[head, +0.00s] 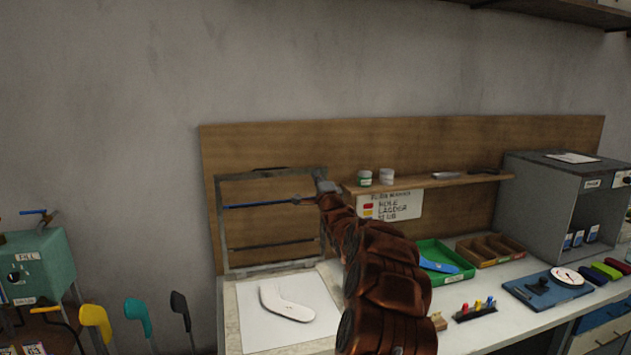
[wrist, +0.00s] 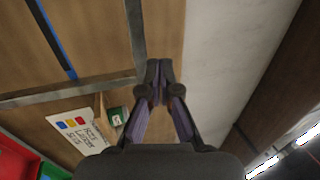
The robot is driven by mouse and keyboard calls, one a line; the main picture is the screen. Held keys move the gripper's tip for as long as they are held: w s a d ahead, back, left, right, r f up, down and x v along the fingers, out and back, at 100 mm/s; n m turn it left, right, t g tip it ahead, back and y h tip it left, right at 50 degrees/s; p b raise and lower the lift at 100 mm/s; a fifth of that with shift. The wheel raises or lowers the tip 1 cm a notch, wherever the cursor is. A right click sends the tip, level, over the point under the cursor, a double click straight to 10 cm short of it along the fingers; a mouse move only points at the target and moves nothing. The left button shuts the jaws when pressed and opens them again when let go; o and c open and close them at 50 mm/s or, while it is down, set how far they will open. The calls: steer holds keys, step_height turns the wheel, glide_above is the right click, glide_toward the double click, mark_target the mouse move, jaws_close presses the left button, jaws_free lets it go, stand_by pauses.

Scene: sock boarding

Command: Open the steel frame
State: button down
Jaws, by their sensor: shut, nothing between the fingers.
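The steel frame (head: 221,225) stands upright at the left end of the bench, before the wooden backboard. A blue bar (head: 262,204) crosses its upper part and a dark bar crosses lower down. In the wrist view, the frame's grey side bar (wrist: 75,92) and blue bar (wrist: 58,45) show at left. My gripper (head: 327,186) is at the frame's upper right corner. In the wrist view its fingertips (wrist: 156,70) are together and empty beside that corner; I cannot tell whether they touch it. My arm hides part of the frame's right side.
A white board (head: 262,330) with a pale sock-shaped form (head: 285,303) lies below the frame. A shelf (head: 440,182) with small jars is close right of my gripper. A green tray (head: 446,249) and grey cabinet (head: 535,195) stand right. The wall above is clear.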

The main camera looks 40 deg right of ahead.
steer(key=s+a+b, duration=0.3)
steer(key=s, duration=0.5)
steer(key=shift+a+f, duration=0.15)
steer(key=shift+f, duration=0.2)
steer(key=s+a+f+n+g+y, duration=0.1)
steer(key=a+f+n+g+y, duration=0.15)
steer(key=a, duration=0.55)
steer(key=a+f+n+g+y, duration=0.2)
steer(key=a+f+n+g, duration=0.15)
steer(key=a, duration=0.55)
steer(key=s+a+f+n+g+y, duration=0.2)
steer(key=s+a+f+n+g, duration=0.3)
steer(key=s+a+f, duration=0.55)
steer(key=s+a+f+n+g, duration=0.2)
steer(key=s+a+n+g, duration=0.1)
steer(key=s, duration=1)
steer(key=s+a+f+n+g, duration=0.3)
steer(key=s+a+n+g, duration=0.1)
steer(key=s, duration=1)
steer(key=s+a+f+n+g, duration=0.2)
steer(key=s+a+n+g, duration=0.1)
steer(key=s, duration=1)
steer(key=shift+s+a+f+n+g, duration=0.25)
steer(key=shift+n+g, duration=0.15)
steer(key=shift+g, duration=0.1)
